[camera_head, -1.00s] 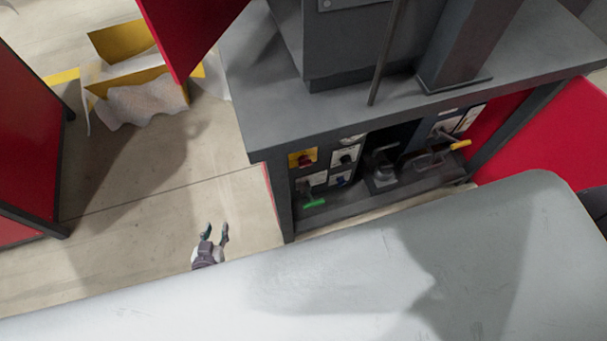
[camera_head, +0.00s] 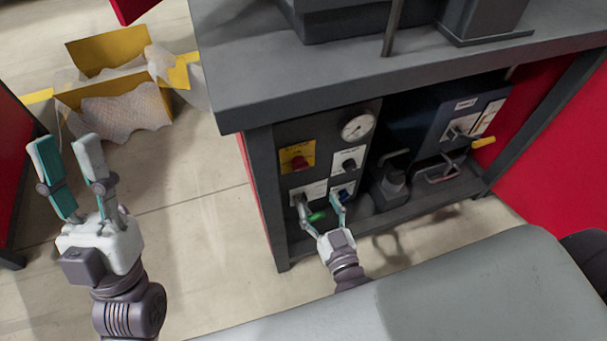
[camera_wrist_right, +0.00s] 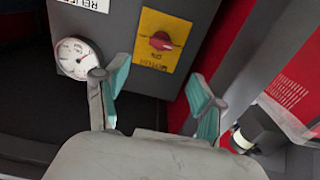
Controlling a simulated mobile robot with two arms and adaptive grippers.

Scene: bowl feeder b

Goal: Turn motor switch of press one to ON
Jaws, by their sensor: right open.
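The control panel (camera_head: 325,150) of the press has a yellow plate with a red knob, the motor switch (camera_head: 300,162), at its upper left. In the right wrist view the red knob (camera_wrist_right: 160,41) on its yellow plate appears ahead of the fingers, with lettering upside down. My right gripper (camera_head: 320,203) is open and empty in front of the panel's lower part, below the yellow plate; it also shows in the wrist view (camera_wrist_right: 160,85). It appears apart from the knob. My left gripper (camera_head: 65,150) is open and empty over the floor at the left.
A round gauge (camera_head: 357,126) and other switches sit on the panel. A green handle (camera_head: 317,217) is close to the right fingers. The grey tabletop (camera_head: 240,80) overhangs the panel. A yellow box (camera_head: 110,80) with wrapping stands on the floor at the left.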

